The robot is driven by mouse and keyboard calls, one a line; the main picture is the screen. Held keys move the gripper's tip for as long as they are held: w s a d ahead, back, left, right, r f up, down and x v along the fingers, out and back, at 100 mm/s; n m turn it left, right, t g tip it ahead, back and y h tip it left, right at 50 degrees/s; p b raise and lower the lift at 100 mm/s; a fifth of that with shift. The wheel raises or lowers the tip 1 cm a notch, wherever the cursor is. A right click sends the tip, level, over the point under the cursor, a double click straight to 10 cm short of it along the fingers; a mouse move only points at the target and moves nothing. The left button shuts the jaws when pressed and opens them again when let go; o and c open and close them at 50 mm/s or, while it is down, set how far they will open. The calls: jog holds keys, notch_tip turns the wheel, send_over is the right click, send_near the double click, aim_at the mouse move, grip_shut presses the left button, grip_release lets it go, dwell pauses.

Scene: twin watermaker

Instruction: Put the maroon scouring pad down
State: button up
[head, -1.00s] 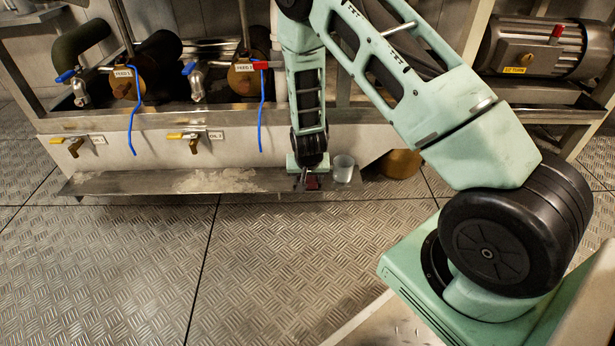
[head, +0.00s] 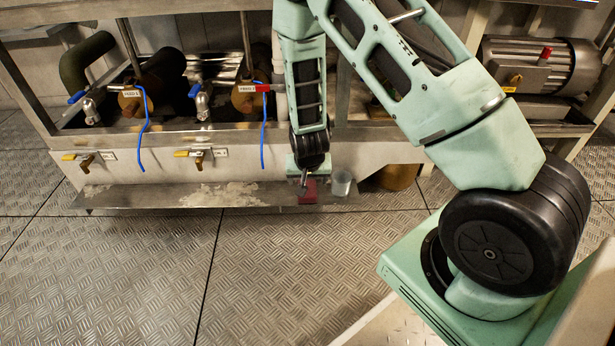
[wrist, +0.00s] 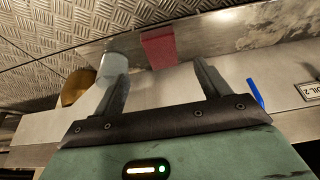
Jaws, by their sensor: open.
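The maroon scouring pad (head: 309,190) lies on the narrow metal ledge (head: 140,198) below the machine frame, left of a clear cup. It also shows in the wrist view (wrist: 159,47), beyond my fingertips and between their lines. My gripper (head: 304,178) is just above the ledge beside the pad. In the wrist view my gripper (wrist: 160,82) has its two fingers spread wide with nothing between them. The pad looks flat on the ledge and apart from the fingers.
The clear cup (head: 341,183) stands close to the right of the pad; it shows near one finger in the wrist view (wrist: 112,66). Whitish crust (head: 225,195) covers the ledge to the left. Blue cords (head: 263,133) and yellow-handled valves (head: 198,155) are nearby. The patterned floor in front is clear.

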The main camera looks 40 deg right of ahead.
jog(key=s+a+r+n+g+y, duration=0.1)
jog(key=s+a+r+n+y, duration=0.2)
jog(key=a+r, duration=0.6)
jog(key=s+a+r+n+g+y, duration=0.1)
jog(key=s+a+r+n, duration=0.2)
jog(key=s+a+r, duration=0.6)
jog(key=s+a+r+n, duration=0.2)
jog(key=s+r+n, duration=0.2)
jog(key=s, duration=0.3)
jog(key=s+a+r+n+g+h, duration=0.1)
jog(key=s+a+r+n, duration=0.2)
jog(key=s, duration=0.5)
notch_tip(320, 180, up, 2)
jog(key=shift+a+r+n+g+p, duration=0.15)
jog(key=shift+a+n+g+p, duration=0.15)
jog(key=shift+n, duration=0.4)
notch_tip(320, 180, up, 49)
jog(key=p, duration=4.9)
